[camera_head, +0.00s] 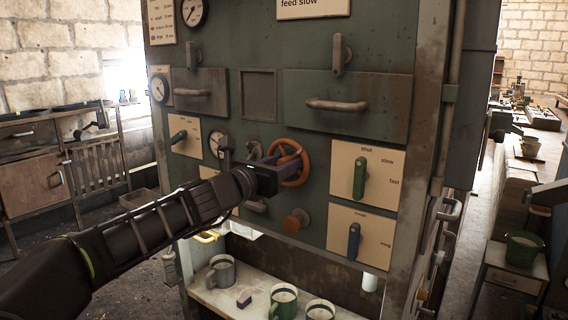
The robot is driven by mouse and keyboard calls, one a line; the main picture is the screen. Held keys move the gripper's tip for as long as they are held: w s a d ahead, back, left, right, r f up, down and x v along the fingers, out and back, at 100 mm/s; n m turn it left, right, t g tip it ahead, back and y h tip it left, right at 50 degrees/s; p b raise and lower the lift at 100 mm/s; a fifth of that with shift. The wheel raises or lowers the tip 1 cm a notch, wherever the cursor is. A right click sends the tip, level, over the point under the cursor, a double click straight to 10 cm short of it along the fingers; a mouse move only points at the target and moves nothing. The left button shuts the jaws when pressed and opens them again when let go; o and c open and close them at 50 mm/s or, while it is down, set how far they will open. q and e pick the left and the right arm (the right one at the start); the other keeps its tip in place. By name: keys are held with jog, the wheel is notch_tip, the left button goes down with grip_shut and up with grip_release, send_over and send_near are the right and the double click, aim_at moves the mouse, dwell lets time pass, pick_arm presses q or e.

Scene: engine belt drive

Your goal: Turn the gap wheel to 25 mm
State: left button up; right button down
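The orange handwheel (301,168), which I take to be the gap wheel, sits on the green machine front. My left gripper (278,166) is at the wheel's left side and overlaps it in the picture. Its fingers are dark and small here, so I cannot tell whether they touch or grip the rim. A round dial (216,143) is left of the wheel, partly covered by a grey lever; its reading is too small to make out. My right gripper is not in view.
A green lever (359,178) and a blue lever (353,241) are on plates right of the wheel. An orange-brown knob (295,221) is below it. Several mugs, including a green one (283,301), stand on the shelf underneath. Drawer handles (337,105) stick out above.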

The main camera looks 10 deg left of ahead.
pick_arm(q)
grip_shut()
jog(key=shift+m+b, duration=0.35)
jog(key=shift+m, duration=0.15)
jog(key=m+b, duration=0.2)
jog(key=m, duration=0.1)
jog(key=shift+f+m, duration=0.15)
jog(key=shift+m, duration=0.15)
jog(key=m+b, duration=0.2)
jog(key=m, duration=0.2)
jog(key=shift+d+m, duration=0.1)
jog(key=shift+m, duration=0.2)
jog(key=m+b, duration=0.2)
jog(key=m, duration=0.2)
jog(key=shift+f, duration=0.1)
jog(key=m+b, duration=0.1)
jog(key=m, duration=0.3)
jog(key=shift+m+b, duration=0.3)
jog(key=shift+d, duration=0.1)
